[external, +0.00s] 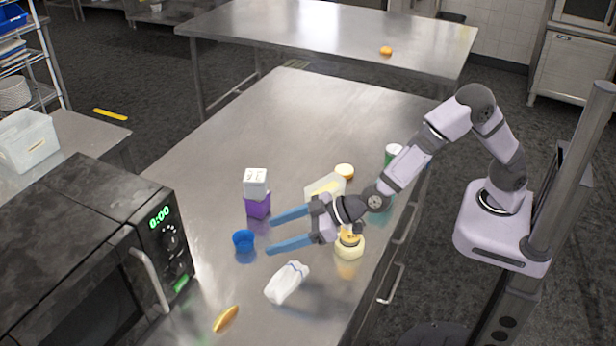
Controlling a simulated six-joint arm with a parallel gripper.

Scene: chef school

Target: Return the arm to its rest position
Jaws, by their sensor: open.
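My gripper (287,231) is at the middle of the steel table (290,110), with its two blue fingers spread apart and pointing left. Nothing shows between the fingers. My arm reaches in from its base at the right edge of the table, bent up at the elbow. A blue cup (244,240) is just left of the fingertips. A white box (256,182) sits on a purple box (258,206) beyond the upper finger. How high the gripper is above the table is hard to tell.
A white cloth (287,282) and a banana (226,318) lie in front. A yellow-and-white round item (349,244) is under my wrist. A clear container (325,188), a pale round item (344,171) and a green-and-white can (392,154) are behind. A microwave (90,260) stands left.

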